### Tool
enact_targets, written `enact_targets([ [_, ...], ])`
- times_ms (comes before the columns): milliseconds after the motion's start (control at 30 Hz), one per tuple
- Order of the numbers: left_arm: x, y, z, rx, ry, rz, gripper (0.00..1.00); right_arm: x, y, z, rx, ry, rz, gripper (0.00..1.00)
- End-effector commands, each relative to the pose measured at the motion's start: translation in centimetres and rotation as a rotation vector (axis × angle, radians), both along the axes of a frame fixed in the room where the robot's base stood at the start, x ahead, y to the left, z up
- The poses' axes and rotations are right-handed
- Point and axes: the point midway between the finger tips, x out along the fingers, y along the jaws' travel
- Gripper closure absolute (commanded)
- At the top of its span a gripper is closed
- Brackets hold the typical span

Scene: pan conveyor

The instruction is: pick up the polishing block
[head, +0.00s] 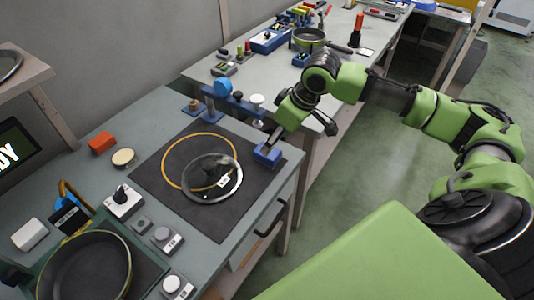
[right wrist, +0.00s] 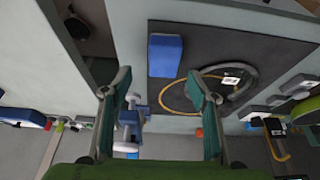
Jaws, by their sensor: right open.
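The polishing block appears to be the blue block (head: 267,155) with a paler top, at the right edge of the dark mat (head: 222,222) on the near bench. My right gripper (head: 273,136) is just above and behind it, pointing down. In the right wrist view the block (right wrist: 165,56) lies past the fingertips, roughly in line with the gap between them. The right gripper (right wrist: 158,82) is open and empty, with no visible contact with the block. My left gripper is not in view.
A glass lid (head: 212,180) lies on the mat, overlapping a yellow ring (head: 165,160). A blue-and-white fixture (head: 222,88) stands behind the mat. An orange block (head: 102,142) and a dark pan (head: 85,268) are to the left. A drawer handle (head: 270,220) sticks out at the bench front.

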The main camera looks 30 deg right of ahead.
Motion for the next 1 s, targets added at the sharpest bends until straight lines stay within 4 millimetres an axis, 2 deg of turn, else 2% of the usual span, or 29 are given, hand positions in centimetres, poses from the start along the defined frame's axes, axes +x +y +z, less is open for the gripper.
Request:
enact_targets([
  [300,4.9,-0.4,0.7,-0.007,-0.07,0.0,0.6,0.6,0.9,-2.8,0.001,0.004,0.001,0.46],
  [533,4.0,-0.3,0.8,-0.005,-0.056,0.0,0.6,1.6,1.4,-5.6,0.0,0.001,0.001,0.46],
  [800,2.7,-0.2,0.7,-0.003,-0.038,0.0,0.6,1.7,1.4,-5.9,-0.002,0.0,0.001,0.46],
  [867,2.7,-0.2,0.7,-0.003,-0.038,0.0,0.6,1.7,1.4,-5.9,-0.002,0.0,0.001,0.59],
  [967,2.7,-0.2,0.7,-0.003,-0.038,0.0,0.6,1.7,1.4,-5.9,-0.002,0.0,0.001,0.85],
  [1000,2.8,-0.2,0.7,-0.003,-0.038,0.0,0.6,1.7,1.4,-5.9,-0.002,0.0,0.001,0.88],
])
